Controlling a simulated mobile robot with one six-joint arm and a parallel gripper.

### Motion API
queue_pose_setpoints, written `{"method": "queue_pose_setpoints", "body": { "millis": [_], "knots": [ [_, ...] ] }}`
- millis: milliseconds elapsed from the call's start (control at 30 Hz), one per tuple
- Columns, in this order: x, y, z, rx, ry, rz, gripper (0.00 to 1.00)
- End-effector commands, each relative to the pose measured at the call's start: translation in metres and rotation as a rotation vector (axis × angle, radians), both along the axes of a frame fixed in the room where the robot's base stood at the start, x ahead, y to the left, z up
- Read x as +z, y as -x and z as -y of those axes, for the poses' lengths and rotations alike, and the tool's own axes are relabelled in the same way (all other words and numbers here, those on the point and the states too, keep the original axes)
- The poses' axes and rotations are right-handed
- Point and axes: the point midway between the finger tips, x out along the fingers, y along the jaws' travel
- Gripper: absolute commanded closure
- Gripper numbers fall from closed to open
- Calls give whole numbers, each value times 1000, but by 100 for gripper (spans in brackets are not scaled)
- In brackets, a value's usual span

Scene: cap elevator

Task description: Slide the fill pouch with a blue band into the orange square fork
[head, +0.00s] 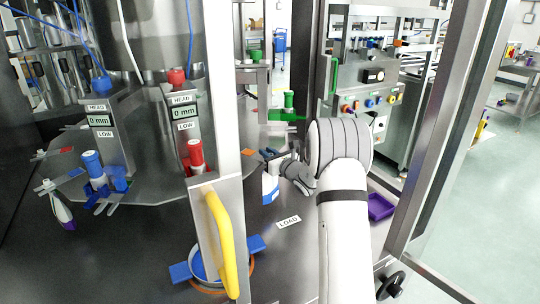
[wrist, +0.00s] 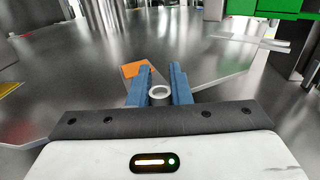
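The fill pouch with a blue band (head: 270,188) hangs upright below my gripper (head: 271,156), white with blue on it. In the wrist view, my gripper's blue fingers (wrist: 160,88) are closed on either side of its pale round spout (wrist: 160,92); the pouch body is hidden below. The orange square (wrist: 136,69) lies on the carousel plate just beyond the left fingertip, and it also shows in the head view (head: 262,150), just behind my gripper. The fork's slot is not clear in either view; the spout appears short of the orange square.
A green-marked fork station (head: 288,108) stands behind my gripper. Red (head: 195,156) and blue (head: 93,165) capping stations stand left, with a purple-bottomed pouch (head: 62,212) hanging at far left. A door post with a yellow handle (head: 220,240) stands left of my arm; a purple tray (head: 380,207) is right.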

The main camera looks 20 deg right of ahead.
Motion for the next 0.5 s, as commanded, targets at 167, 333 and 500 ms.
{"method": "queue_pose_setpoints", "body": {
  "millis": [167,333,500],
  "knots": [
    [0,0,0,0,0,0,67],
    [0,0,0,0,0,0,59],
    [0,1,1,0,0,0,59]
  ]
}}
